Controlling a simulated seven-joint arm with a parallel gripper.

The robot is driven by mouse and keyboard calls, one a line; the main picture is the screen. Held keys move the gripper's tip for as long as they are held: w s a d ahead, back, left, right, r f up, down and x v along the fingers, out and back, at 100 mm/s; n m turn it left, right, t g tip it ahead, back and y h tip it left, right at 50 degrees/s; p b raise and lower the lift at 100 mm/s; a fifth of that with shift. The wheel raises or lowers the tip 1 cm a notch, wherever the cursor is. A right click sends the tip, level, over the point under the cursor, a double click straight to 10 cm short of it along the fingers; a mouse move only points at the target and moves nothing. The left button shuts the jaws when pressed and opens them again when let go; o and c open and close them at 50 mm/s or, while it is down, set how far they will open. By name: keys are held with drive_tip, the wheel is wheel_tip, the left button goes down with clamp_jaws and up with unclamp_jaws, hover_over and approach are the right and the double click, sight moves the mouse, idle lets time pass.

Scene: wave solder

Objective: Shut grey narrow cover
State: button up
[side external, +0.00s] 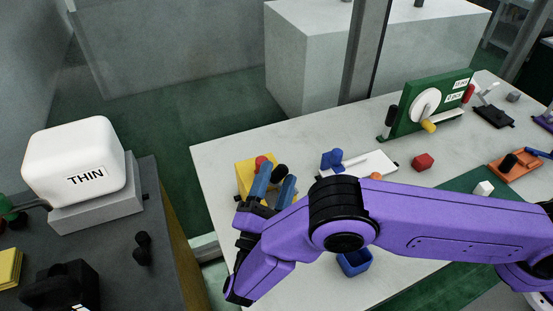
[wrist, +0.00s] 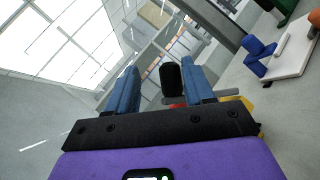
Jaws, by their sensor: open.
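A rounded white box marked THIN (side external: 75,165) sits on a grey base (side external: 98,213) on the dark table at the left. I see no plainly grey cover, and I cannot tell whether this white part is the cover. My gripper (side external: 273,186) is well to its right, over the left part of the white table, with its blue fingers apart. In the wrist view my gripper (wrist: 159,67) shows a black knob (wrist: 171,80) between the fingers in the picture; I cannot tell whether it touches them. A yellow block (side external: 245,175) is beside the fingers, partly hidden.
Black objects (side external: 143,248) stand on the dark table. A gap separates the two tables.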

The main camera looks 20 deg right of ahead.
drive_tip(key=shift+r, duration=2.8)
